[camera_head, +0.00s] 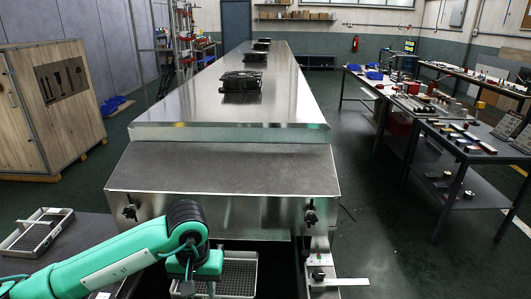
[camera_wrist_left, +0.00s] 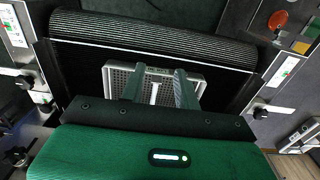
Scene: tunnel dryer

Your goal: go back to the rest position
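My left gripper (camera_head: 203,284) hangs in front of the dryer's near end, above a grey mesh tray (camera_head: 240,276) with a pale rim. In the left wrist view the two fingers (camera_wrist_left: 159,72) stand apart, with the mesh tray (camera_wrist_left: 115,76) beyond them. A short white strip shows between the fingers; I cannot tell what it belongs to, nor whether the fingers touch the tray. The tray lies on the dark ribbed conveyor belt (camera_wrist_left: 220,48). My right gripper is in neither view.
The long metal dryer (camera_head: 220,172) fills the middle. Another mesh tray (camera_head: 40,232) sits on a dark table at the left. A wooden crate (camera_head: 40,120) stands behind it. Benches with tools (camera_head: 450,150) stand at the right, with open floor (camera_head: 365,200) between.

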